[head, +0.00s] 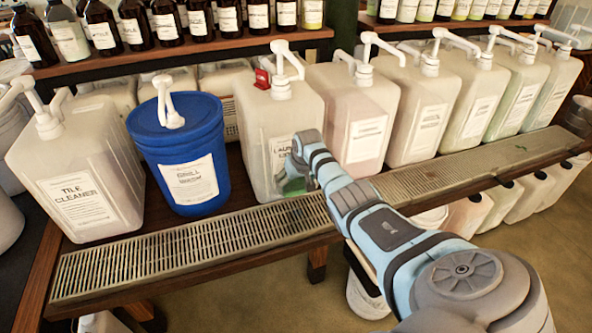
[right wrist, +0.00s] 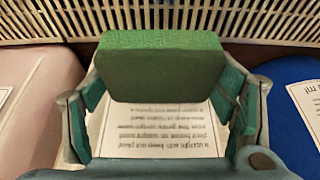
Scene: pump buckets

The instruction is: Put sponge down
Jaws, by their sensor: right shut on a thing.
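The green sponge (right wrist: 163,72) is between the two fingers of my right gripper (right wrist: 165,88) in the right wrist view. The fingers are shut on its sides. In the head view a bit of the green sponge (head: 293,187) shows in front of the label of the white pump jug (head: 283,120) with a red tag. My right gripper (head: 303,178) is there too, mostly hidden by my forearm. Whether the sponge touches the jug or the surface below is unclear. My left gripper is not in view.
A metal drip grate (head: 190,248) runs along the shelf front, bare at left. A blue bucket (head: 180,150) and a tile cleaner jug (head: 75,165) stand left of my gripper; several pump jugs stand right. Brown bottles (head: 133,25) line the shelf above.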

